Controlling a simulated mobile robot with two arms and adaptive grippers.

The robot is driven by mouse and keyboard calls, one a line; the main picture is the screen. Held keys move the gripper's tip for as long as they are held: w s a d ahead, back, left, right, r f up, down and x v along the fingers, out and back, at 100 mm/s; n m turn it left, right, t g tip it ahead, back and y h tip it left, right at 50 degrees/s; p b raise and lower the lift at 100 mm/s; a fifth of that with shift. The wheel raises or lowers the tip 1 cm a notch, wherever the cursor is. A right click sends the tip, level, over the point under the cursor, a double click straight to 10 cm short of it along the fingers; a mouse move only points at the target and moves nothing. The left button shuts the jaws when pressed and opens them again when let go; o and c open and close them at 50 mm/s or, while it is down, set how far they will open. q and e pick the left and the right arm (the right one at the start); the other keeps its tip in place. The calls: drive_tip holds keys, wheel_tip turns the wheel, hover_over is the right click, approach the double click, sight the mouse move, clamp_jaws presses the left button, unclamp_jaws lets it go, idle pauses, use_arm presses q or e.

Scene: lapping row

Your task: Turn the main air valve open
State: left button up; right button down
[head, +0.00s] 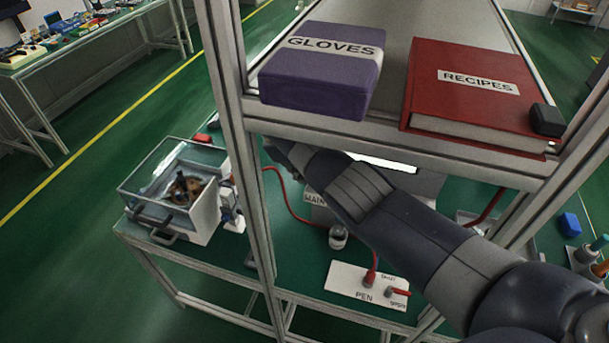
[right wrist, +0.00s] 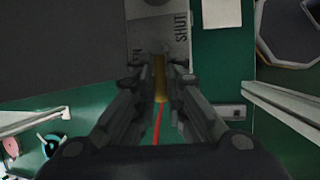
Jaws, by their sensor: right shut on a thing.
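In the right wrist view my right gripper (right wrist: 164,72) is shut on a narrow brass-coloured piece (right wrist: 160,84), which looks like the valve's handle. Behind it is a grey plate (right wrist: 178,18) with SHUT readable on its right and a partly covered word on its left. In the head view my right arm reaches in from the right under the shelf, and its gripper is hidden there. A block labelled MAIN (head: 316,199) shows partly beside that arm. The angle of the handle is hard to tell. My left gripper is out of view.
Above the arm is a shelf (head: 395,130) with a purple GLOVES box (head: 322,85) and a red RECIPES book (head: 468,110). A frame post (head: 240,150) stands at left. A clear-lidded box (head: 172,190) and a PEN plate (head: 350,285) with red hoses are on the bench.

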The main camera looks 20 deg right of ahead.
drive_tip(key=shift+r, duration=0.1)
idle(0.3)
drive_tip(key=c, duration=1.7)
unclamp_jaws()
drive_tip(key=shift+o, duration=0.2)
